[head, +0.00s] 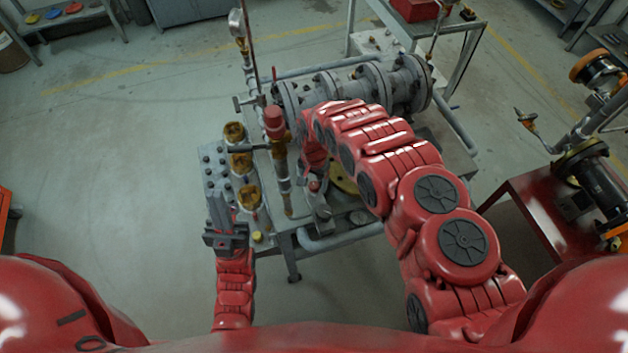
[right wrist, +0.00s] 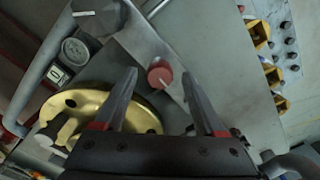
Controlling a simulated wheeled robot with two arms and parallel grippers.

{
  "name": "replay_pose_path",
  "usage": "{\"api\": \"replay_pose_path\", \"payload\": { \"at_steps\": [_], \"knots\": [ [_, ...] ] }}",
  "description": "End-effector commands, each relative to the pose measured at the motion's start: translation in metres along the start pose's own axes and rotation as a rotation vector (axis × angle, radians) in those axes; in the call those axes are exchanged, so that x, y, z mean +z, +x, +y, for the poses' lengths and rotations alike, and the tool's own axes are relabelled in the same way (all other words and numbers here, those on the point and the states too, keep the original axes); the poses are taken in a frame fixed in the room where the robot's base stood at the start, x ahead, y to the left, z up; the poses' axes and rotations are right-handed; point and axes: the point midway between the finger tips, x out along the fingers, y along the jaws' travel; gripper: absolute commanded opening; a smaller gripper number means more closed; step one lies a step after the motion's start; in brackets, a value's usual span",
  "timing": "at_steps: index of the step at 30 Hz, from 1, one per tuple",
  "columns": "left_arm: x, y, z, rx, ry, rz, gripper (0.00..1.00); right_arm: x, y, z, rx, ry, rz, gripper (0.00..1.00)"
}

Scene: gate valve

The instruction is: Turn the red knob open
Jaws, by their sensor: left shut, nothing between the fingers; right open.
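The red knob (right wrist: 160,77) is a small round knob with a pale line on its face, on a grey plate in the right wrist view. My right gripper (right wrist: 159,73) is open, with one finger to each side of the knob in that view. I see gaps between knob and fingers; I cannot tell how far the tips are from the plate. In the head view my right arm hides much of this area.
A brass-coloured handwheel (right wrist: 95,110) lies beside my right gripper's left finger. A gauge (right wrist: 74,50) and a dark grey knob (right wrist: 98,14) are at upper left. Yellow fittings (head: 240,163) stand on the bench's left. Large grey pipes (head: 325,88) run behind. Floor to the left is clear.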

Motion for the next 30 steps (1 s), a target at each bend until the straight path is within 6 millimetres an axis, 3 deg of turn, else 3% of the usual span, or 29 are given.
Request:
{"api": "replay_pose_path", "payload": {
  "at_steps": [12, 24, 30],
  "knots": [
    [-0.0002, 0.0016, -0.0001, 0.0, 0.0, 0.0, 0.0, -0.0012, 0.0043, -0.0001, -0.001, 0.002, 0.003, 0.72],
    [-0.0002, 0.0016, -0.0001, 0.0, 0.0, 0.0, 0.0, -0.001, 0.0043, -0.0001, -0.001, 0.002, 0.002, 0.0],
    [-0.0002, 0.0011, -0.0001, 0.0, 0.0, 0.0, 0.0, -0.001, 0.0044, 0.0, -0.001, -0.002, 0.002, 0.0]
  ]
}}
